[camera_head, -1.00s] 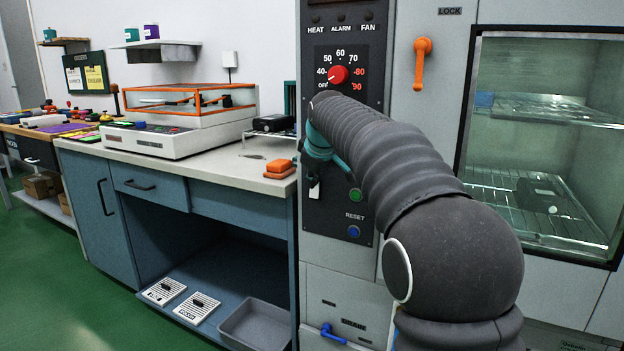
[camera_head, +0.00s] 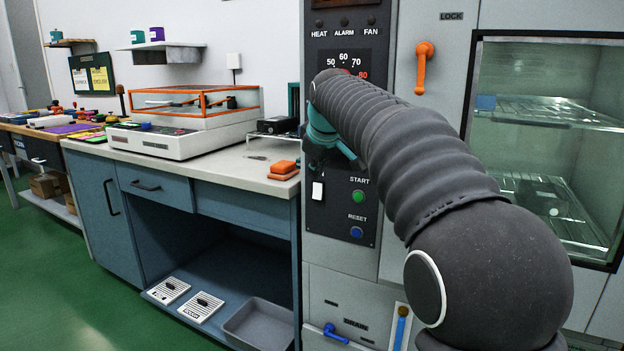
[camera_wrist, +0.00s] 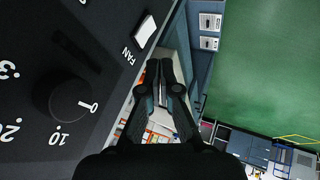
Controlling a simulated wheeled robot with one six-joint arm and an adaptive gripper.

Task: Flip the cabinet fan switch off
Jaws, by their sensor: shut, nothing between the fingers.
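The fan switch is a white rocker (camera_head: 318,191) low on the cabinet's black control panel (camera_head: 345,237). In the wrist view the white rocker (camera_wrist: 145,31) lies beside the printed word FAN. I cannot tell which way it is tipped. My gripper (camera_wrist: 160,66) is shut and empty, its fingertips a little apart from the rocker in the picture. In the head view my gripper (camera_head: 317,160) is dark and partly hidden by my arm, just above the rocker. I see no clear contact.
A black dial (camera_wrist: 66,103) with numbers is near my gripper in the wrist view. An orange lock handle (camera_head: 423,66) and the bench (camera_head: 240,173) flank the panel.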

